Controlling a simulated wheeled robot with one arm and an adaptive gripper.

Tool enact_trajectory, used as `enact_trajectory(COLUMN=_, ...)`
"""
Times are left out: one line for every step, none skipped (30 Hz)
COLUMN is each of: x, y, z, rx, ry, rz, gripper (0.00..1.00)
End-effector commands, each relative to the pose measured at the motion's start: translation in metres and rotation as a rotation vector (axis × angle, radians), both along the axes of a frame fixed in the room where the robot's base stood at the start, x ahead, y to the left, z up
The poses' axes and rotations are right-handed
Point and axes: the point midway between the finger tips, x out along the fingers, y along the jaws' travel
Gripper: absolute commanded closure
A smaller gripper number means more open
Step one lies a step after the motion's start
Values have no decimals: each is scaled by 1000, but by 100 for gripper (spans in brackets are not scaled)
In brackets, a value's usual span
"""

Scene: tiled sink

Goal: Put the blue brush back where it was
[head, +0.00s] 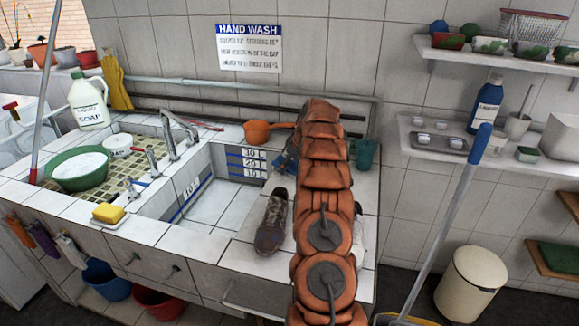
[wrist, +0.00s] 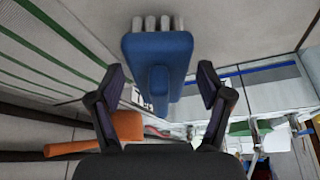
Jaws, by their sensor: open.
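In the wrist view the blue brush (wrist: 158,52) has a broad blue head with pale bristle tufts at the top of the picture. Its narrower blue part reaches down between my fingers. My gripper (wrist: 163,84) is open, with one dark finger on each side of the brush and a visible gap on both sides. In the head view my orange-covered arm hides the gripper. A small blue patch (head: 284,161) shows just left of the arm, by the back right of the sink; I cannot tell whether it is the brush.
The tiled sink basin (head: 205,203) lies left of my arm. A dark shoe (head: 271,222) stands on the counter beside the arm. An orange pot (head: 257,131) and a teal cup (head: 367,153) are near the wall. A blue-topped pole (head: 450,215) leans at the right.

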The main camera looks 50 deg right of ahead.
Motion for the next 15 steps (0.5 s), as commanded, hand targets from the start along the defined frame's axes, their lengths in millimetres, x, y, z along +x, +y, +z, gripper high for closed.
enact_trajectory(x=-2, y=-1, z=6, rx=-3, ry=-3, rz=0, gripper=22)
enact_trajectory(x=-4, y=-1, z=10, rx=-4, ry=-3, rz=-1, gripper=22)
enact_trajectory(x=-6, y=-2, z=17, rx=-5, ry=-5, rz=-1, gripper=22)
enact_trajectory(x=-8, y=-2, z=22, rx=-6, ry=-7, rz=-2, gripper=22)
enact_trajectory(x=-10, y=-2, z=28, rx=-7, ry=-8, rz=-2, gripper=22)
enact_trajectory(x=-13, y=-2, z=35, rx=-6, ry=-8, rz=-2, gripper=22)
enact_trajectory(x=-16, y=-2, z=40, rx=-5, ry=-6, rz=-1, gripper=22)
enact_trajectory(x=-19, y=-2, z=46, rx=-5, ry=-6, rz=-1, gripper=22)
enact_trajectory(x=-22, y=-3, z=53, rx=-6, ry=-7, rz=-2, gripper=22)
enact_trajectory(x=-24, y=-3, z=58, rx=-7, ry=-7, rz=-2, gripper=22)
enact_trajectory(x=-26, y=-3, z=63, rx=-8, ry=-7, rz=-1, gripper=22)
enact_trajectory(x=-29, y=-3, z=70, rx=-6, ry=-5, rz=-1, gripper=22)
enact_trajectory(x=-31, y=-3, z=75, rx=-5, ry=-3, rz=0, gripper=22)
enact_trajectory(x=-34, y=-3, z=79, rx=-5, ry=-4, rz=-1, gripper=22)
enact_trajectory(x=-36, y=-4, z=85, rx=-4, ry=-4, rz=-2, gripper=22)
